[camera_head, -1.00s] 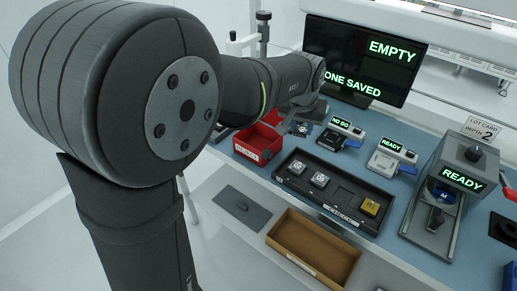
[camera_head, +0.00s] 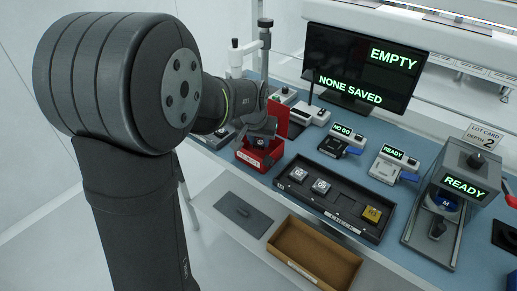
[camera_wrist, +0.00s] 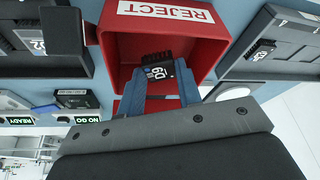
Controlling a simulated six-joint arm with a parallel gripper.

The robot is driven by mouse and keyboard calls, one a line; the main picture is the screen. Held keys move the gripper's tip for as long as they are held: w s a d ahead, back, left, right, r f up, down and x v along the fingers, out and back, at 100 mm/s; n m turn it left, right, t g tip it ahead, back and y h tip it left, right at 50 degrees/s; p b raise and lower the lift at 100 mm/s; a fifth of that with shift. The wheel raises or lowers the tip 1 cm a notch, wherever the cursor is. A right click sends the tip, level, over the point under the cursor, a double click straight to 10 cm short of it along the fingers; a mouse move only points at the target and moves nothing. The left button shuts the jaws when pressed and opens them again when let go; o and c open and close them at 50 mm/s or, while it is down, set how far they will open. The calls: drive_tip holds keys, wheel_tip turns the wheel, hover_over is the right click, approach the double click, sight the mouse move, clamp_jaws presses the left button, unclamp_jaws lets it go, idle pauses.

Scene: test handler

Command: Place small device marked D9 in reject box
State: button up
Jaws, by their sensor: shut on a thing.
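The small device marked D9 (camera_wrist: 158,72) is dark with a pale label and shows upside down in the wrist view. My gripper (camera_wrist: 161,84) is shut on it between two blue fingers. The red reject box (camera_wrist: 205,32), with a white REJECT label, lies around and behind the device in that view. In the head view my gripper (camera_head: 256,137) is over the reject box (camera_head: 252,161), pointing down. The device is hidden there. How far it is above the box floor, I cannot tell.
A black tray (camera_head: 328,215) with several small devices stands right of the reject box. Behind are a NO GO tester (camera_head: 333,145) and a READY tester (camera_head: 384,169). A brown open box (camera_head: 313,259) and a grey flat plate (camera_head: 243,215) lie in front. The monitor (camera_head: 350,60) reads EMPTY, NONE SAVED.

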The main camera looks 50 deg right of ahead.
sight(258, 145)
drive_tip(key=shift+f, duration=2)
drive_tip(key=shift+f, duration=0.1)
drive_tip(key=o, duration=1)
drive_tip(key=v, duration=1.2)
drive_tip(key=shift+w, duration=0.1)
drive_tip(key=x, duration=1.2)
drive_tip(key=shift+d+r, duration=0.1)
drive_tip(key=shift+r, duration=1.25)
